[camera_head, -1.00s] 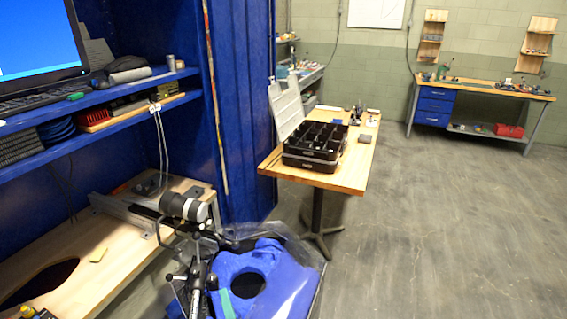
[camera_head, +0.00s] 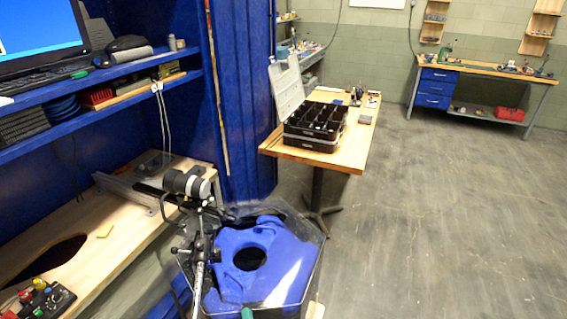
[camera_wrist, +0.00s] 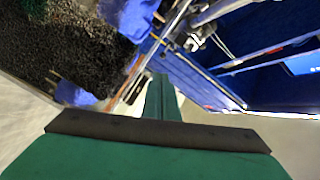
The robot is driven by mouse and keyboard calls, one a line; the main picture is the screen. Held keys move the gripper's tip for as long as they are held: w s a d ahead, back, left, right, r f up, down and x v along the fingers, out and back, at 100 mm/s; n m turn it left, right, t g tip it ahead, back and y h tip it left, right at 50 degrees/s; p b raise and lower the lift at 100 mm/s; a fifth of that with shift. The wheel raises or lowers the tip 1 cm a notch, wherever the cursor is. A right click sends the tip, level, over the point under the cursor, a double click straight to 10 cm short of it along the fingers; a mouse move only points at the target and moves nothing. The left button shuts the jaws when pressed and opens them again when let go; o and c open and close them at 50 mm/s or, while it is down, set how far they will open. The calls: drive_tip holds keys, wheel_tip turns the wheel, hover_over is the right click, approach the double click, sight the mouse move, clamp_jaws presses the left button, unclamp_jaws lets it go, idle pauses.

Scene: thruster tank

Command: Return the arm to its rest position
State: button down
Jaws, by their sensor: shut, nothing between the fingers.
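My gripper (camera_wrist: 162,82) shows in the wrist view as green fingers with a dark crosspiece, its tips together and nothing between them. In the head view only a small green piece shows at the bottom edge, in front of the tank, probably part of my gripper; the rest of the arm is out of view or cannot be made out. The tank (camera_head: 320,250) is a clear-walled vessel with a blue inside part (camera_head: 248,240) that has a dark round hole. The wrist view is tilted and shows blue surfaces and a dark speckled area beyond the fingers.
A wooden bench (camera_head: 120,215) with a round cutout is at left, below blue shelves (camera_head: 110,85). A button box (camera_head: 40,300) sits on its near end. A wooden table (camera_head: 345,150) with a black compartment case (camera_head: 313,125) stands behind the tank. Open floor (camera_head: 450,210) lies at right.

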drive_tip(key=s+d+n+h, duration=0.1)
drive_tip(key=s+d, duration=0.2)
drive_tip(key=s, duration=0.3)
drive_tip(key=s+d+n+g+h, duration=0.1)
drive_tip(key=s+d+n, duration=0.1)
drive_tip(key=s, duration=0.4)
drive_tip(key=s+d+n+h, duration=0.1)
drive_tip(key=s+d, duration=0.2)
drive_tip(key=s, duration=0.3)
drive_tip(key=s+d+r+n+h, duration=0.1)
drive_tip(key=s+r+n, duration=0.4)
drive_tip(key=s, duration=0.8)
drive_tip(key=shift+d+r+g+h, duration=0.3)
drive_tip(key=shift+d+r, duration=0.25)
drive_tip(key=shift+r, duration=0.05)
drive_tip(key=shift+s, duration=0.15)
